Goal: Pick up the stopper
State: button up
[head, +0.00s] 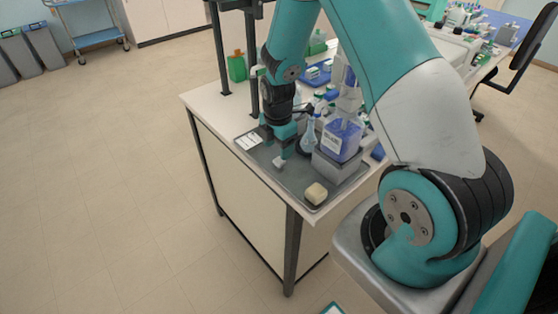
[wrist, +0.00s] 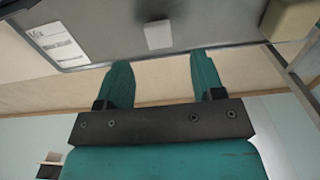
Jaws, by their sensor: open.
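A small whitish stopper (head: 279,162) sits on the grey tray (head: 290,182) near its front edge. In the wrist view it shows as a pale block (wrist: 158,35), beyond the fingertips and roughly centred between them. My gripper (head: 284,153) is low over the tray, right by the stopper in the head view. In the wrist view its two teal fingers (wrist: 161,62) are spread apart with nothing between them. Whether a fingertip touches the stopper cannot be told.
A beige block (head: 316,193) lies at the tray's near corner, also in the wrist view (wrist: 289,18). A white labelled card (head: 248,140) lies on the tray's left. A blue-filled bottle (head: 341,138) on a grey block and a flask (head: 308,135) stand close right of my gripper.

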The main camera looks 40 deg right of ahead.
aim_at(278, 161)
notch_tip(278, 161, down, 6)
jog(key=shift+r+p, duration=0.1)
jog(key=shift+p, duration=0.5)
jog(key=c, duration=1.1)
jog(key=shift+o, duration=0.2)
jog(key=shift+r, duration=0.1)
